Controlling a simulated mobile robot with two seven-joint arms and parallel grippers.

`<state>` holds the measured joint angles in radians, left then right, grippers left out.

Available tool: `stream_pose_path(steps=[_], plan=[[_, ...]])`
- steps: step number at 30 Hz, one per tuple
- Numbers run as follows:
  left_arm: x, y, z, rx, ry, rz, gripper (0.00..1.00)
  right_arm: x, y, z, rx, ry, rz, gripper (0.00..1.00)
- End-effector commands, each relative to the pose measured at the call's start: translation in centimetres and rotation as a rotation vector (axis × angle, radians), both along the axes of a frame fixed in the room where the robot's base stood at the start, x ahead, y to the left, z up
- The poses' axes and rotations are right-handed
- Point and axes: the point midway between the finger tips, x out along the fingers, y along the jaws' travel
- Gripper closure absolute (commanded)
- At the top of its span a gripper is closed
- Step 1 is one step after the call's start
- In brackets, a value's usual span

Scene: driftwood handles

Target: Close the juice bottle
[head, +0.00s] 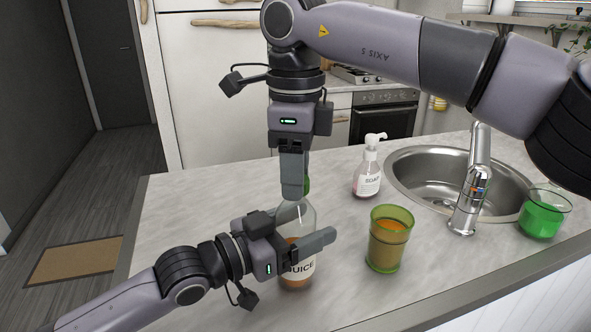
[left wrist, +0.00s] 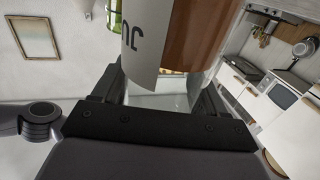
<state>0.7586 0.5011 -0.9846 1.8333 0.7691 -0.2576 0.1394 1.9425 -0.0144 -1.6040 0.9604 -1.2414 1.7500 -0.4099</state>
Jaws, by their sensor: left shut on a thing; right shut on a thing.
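The juice bottle (head: 297,275) stands upright on the counter, clear with orange-brown juice low inside and a white label. My left gripper (head: 308,242) is shut on the bottle's body from the left. In the left wrist view the bottle (left wrist: 196,35) and its label fill the space between the fingers (left wrist: 158,95). A green cap (head: 307,185) shows at the bottle's mouth, mostly hidden behind my right gripper (head: 294,192). My right gripper points straight down from above and is shut on the cap. I cannot tell whether the cap is seated on the neck.
A green-tinted glass of orange juice (head: 389,240) stands right of the bottle. A soap dispenser (head: 368,176) stands behind it. A sink (head: 428,168) with a tap (head: 470,190) and a glass of green liquid (head: 542,213) are at the right. The counter's left part (head: 190,205) is clear.

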Motion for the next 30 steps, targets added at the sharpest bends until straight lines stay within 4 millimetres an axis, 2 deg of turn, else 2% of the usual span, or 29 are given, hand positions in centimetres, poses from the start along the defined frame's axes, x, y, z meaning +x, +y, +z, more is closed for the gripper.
stream_pose_path(steps=[2, 6, 7, 9, 20, 30], plan=[[0.0, 0.0, 0.0, 0.000, 0.000, 0.000, 0.82, 0.0, 0.0, 0.0, 0.000, 0.000, -0.078, 0.97], [0.0, 0.0, 0.0, 0.000, 0.000, 0.000, 0.82, 0.0, 0.0, 0.0, 0.000, 0.000, -0.069, 0.97], [0.0, 0.0, 0.0, 0.000, 0.000, 0.000, 0.82, 0.0, 0.0, 0.0, 0.000, 0.000, -0.069, 0.54], [0.0, 0.0, 0.0, 0.000, 0.000, 0.000, 0.82, 0.0, 0.0, 0.0, 0.000, 0.000, -0.068, 0.31], [0.0, 0.0, 0.0, 0.000, 0.000, 0.000, 0.82, 0.0, 0.0, 0.4, 0.001, -0.001, -0.067, 0.31], [0.0, 0.0, 0.0, 0.000, 0.000, 0.000, 0.82, 0.0, 0.1, 5.2, 0.002, -0.003, -0.068, 0.31]])
